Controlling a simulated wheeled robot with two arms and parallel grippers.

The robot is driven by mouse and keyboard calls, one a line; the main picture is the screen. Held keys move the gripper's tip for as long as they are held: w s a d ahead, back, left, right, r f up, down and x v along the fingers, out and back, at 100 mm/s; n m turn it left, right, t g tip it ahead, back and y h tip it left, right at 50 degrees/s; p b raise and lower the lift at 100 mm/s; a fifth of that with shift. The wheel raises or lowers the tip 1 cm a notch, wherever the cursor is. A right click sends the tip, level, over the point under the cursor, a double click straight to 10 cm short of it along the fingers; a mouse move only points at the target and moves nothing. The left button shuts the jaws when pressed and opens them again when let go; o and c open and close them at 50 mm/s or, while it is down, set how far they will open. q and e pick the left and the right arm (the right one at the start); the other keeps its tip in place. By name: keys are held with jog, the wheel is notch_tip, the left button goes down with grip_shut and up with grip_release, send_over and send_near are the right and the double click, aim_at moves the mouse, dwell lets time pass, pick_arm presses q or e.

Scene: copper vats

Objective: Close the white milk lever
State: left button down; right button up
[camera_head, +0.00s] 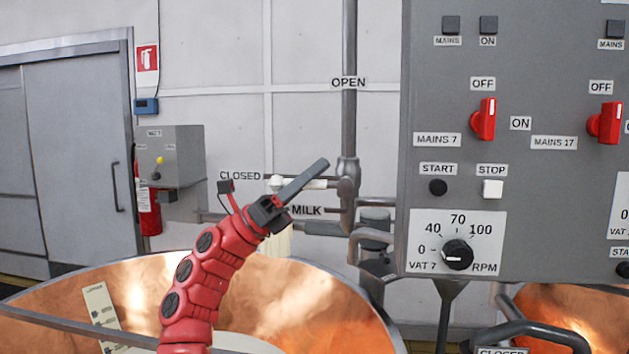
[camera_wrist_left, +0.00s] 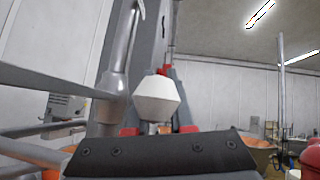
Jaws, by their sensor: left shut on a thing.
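The white milk lever (camera_head: 314,184) lies about level in the head view, running left from the grey valve on the pipe toward the CLOSED label (camera_head: 240,176). Its pale knob (camera_head: 276,181) is at the left end, just above my left gripper (camera_head: 274,186). In the left wrist view the white, double-cone knob (camera_wrist_left: 160,98) stands between the gripper's fingers, and the gripper is shut on it. The gripper hides part of the lever in the head view. The OPEN label (camera_head: 348,82) is higher on the pipe. My right gripper is not in view.
A copper vat (camera_head: 345,306) lies below my left arm. A grey control panel (camera_head: 560,190) with red switches stands close on the right. A vertical pipe (camera_head: 349,120) and side pipes crowd the valve. Open space lies left, before the sliding door (camera_head: 78,150).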

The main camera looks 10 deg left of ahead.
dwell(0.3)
pick_arm(q)
jog(key=c, duration=0.8)
grip_release()
jog(key=shift+f, duration=0.1)
jog(key=shift+a+f, duration=0.25)
jog(key=shift+a, duration=0.05)
jog(key=b+v, duration=0.4)
jog(key=v, duration=1.2)
jog(key=shift+a+f+b, duration=0.2)
jog(key=shift+a+b, duration=0.05)
jog(key=shift+b, duration=0.05)
